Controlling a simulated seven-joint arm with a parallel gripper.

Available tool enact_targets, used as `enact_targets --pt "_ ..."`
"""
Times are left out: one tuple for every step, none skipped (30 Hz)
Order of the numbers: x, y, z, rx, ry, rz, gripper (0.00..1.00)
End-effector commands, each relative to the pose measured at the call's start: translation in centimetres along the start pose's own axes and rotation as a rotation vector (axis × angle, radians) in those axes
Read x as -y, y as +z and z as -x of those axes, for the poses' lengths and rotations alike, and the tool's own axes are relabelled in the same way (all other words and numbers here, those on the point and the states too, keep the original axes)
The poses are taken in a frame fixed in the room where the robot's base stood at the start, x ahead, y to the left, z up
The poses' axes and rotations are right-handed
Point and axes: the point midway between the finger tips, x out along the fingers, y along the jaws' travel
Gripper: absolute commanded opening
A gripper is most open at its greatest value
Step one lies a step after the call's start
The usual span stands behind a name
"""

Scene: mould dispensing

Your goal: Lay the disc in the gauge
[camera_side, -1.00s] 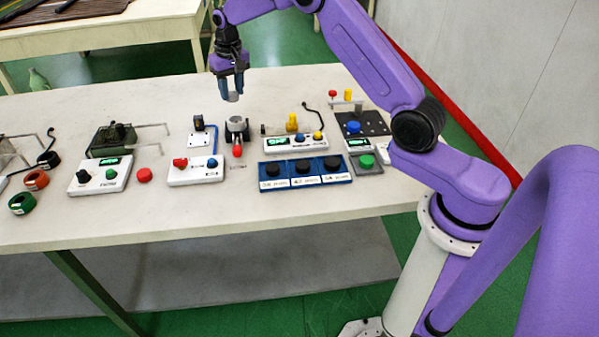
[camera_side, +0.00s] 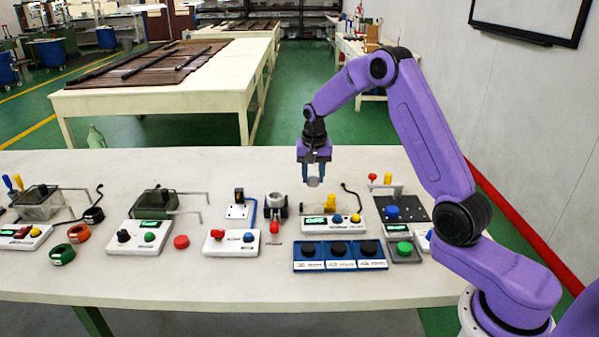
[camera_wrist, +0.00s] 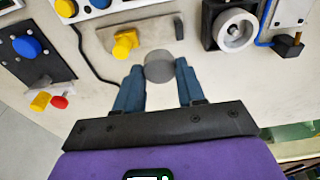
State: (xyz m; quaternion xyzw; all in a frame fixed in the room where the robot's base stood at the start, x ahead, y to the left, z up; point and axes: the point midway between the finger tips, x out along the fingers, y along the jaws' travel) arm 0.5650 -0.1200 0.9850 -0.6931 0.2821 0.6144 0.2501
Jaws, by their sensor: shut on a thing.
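My gripper (camera_side: 314,174) is shut on a grey disc (camera_side: 313,182) and holds it in the air above the bench. In the wrist view the disc (camera_wrist: 159,67) sits between the two blue fingertips. A low metal plate with a yellow knob (camera_side: 331,204) lies below the gripper, behind a white box with a green readout (camera_side: 318,226); this looks like the gauge, though no label is legible. In the wrist view its plate (camera_wrist: 158,30) and yellow knob (camera_wrist: 124,43) are just beyond the disc. The disc is apart from it.
Left of the plate stands a dark clamp with a pale ring (camera_side: 276,204) and a red handle (camera_side: 274,227). A black cable (camera_side: 352,196) curls at its right. A dark plate with a blue button (camera_side: 392,212) and posts stands further right. Bare bench (camera_side: 215,165) lies behind.

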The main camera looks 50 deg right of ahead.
Motion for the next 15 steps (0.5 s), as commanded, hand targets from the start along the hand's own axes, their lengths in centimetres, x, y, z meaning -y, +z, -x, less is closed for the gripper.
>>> enact_targets --pt "-0.3 0.1 -0.1 0.0 0.001 -0.01 0.17" --pt "-0.3 0.1 -0.2 0.001 0.002 -0.013 0.17" --pt "-0.4 0.1 -0.4 0.001 0.003 -0.014 0.17" --pt "-0.4 0.1 -0.6 0.001 0.003 -0.015 0.17" --pt "-0.4 0.2 -0.8 0.001 0.002 -0.014 0.17" --pt "-0.3 0.2 -1.1 0.002 0.002 -0.014 0.17" --pt "-0.3 0.2 -1.4 0.002 0.003 -0.014 0.17" --pt "-0.3 0.3 -1.7 0.003 0.003 -0.013 0.17" --pt "-0.3 0.3 -2.1 0.003 0.003 -0.013 0.17" --pt "-0.3 0.4 -2.4 0.002 0.002 -0.013 0.17" --pt "-0.3 0.4 -2.7 0.003 0.002 -0.013 0.17" --pt "-0.3 0.5 -3.1 0.003 0.002 -0.013 0.17" --pt "-0.3 0.5 -3.4 0.003 0.002 -0.013 0.17" --pt "-0.3 0.5 -3.7 0.002 0.001 -0.013 0.17" --pt "-0.3 0.6 -4.1 0.003 0.001 -0.013 0.17"
